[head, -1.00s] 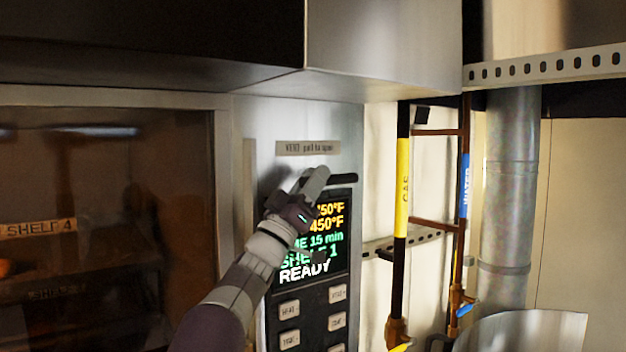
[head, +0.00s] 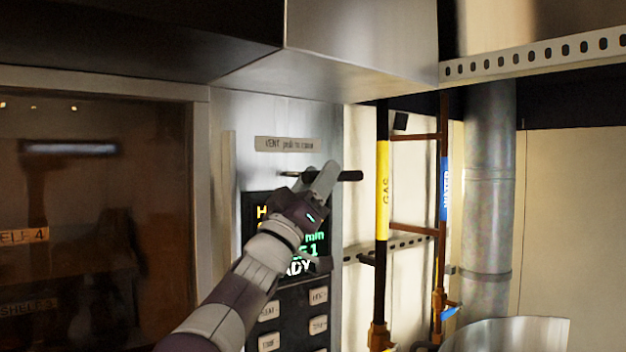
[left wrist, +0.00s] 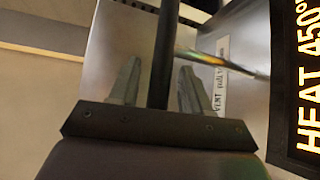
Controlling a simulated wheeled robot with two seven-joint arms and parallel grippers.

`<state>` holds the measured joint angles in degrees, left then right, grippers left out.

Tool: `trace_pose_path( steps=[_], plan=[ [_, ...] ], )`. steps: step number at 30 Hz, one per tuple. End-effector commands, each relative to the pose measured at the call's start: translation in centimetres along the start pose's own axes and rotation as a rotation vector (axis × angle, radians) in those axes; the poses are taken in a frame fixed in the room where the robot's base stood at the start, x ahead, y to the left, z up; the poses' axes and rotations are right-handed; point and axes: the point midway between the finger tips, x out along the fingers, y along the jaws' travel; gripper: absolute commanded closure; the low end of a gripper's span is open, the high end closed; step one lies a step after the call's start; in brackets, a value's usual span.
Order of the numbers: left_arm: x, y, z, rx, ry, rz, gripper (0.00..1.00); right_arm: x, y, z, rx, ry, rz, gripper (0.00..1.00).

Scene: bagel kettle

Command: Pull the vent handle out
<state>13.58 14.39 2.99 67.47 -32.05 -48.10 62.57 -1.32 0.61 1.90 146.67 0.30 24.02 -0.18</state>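The vent handle is a black bar (head: 348,176) on a thin stem below the "VENT pull to open" label (head: 287,144). It stands out from the steel panel, and the stem shows behind it. My left gripper (head: 328,178) is at the bar and covers its middle. In the left wrist view the dark bar (left wrist: 163,60) runs between the two grey fingers of my left gripper (left wrist: 160,85). Gaps show between bar and fingers, so the gripper looks open around it. The shiny stem (left wrist: 225,63) runs toward the panel. My right gripper is out of view.
The lit control display (head: 318,245) and its buttons lie below the handle, partly behind my left arm. A glass oven door (head: 90,220) is at left. A steel hood (head: 360,50) overhangs above. Gas (head: 383,190) and water (head: 444,188) pipes stand at right.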

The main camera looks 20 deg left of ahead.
Motion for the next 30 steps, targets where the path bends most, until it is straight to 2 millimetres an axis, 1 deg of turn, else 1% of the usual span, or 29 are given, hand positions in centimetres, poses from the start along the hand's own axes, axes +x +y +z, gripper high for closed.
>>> trace_pose_path(
  steps=[7,10,11,14,15,18,21,25,27,30],
  plan=[
    [0.0,0.1,-0.3,0.001,0.005,0.002,0.52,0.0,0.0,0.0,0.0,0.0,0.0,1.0],
    [-0.8,0.1,-0.1,0.002,0.006,0.002,0.52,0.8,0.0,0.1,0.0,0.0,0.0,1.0],
    [-1.3,0.0,0.1,0.002,0.006,0.002,0.52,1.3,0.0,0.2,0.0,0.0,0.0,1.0],
    [-4.0,-0.1,0.5,0.003,0.006,0.0,0.52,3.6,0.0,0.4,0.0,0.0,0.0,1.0],
    [-5.2,-0.1,0.5,0.004,0.007,0.001,0.52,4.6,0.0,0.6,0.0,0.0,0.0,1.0],
    [-8.0,-0.1,0.6,0.004,0.005,0.001,0.52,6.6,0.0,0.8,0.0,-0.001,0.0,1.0],
    [-10.2,0.0,0.5,0.003,0.005,0.001,0.52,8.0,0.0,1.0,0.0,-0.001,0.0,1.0],
    [-12.1,0.1,0.2,0.002,0.004,0.001,0.52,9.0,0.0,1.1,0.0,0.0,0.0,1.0],
    [-12.5,0.1,0.1,0.002,0.003,0.002,0.52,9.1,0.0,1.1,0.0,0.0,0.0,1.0],
    [-12.7,0.2,0.0,0.002,0.003,0.003,0.52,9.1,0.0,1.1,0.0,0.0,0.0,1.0]
  ],
)
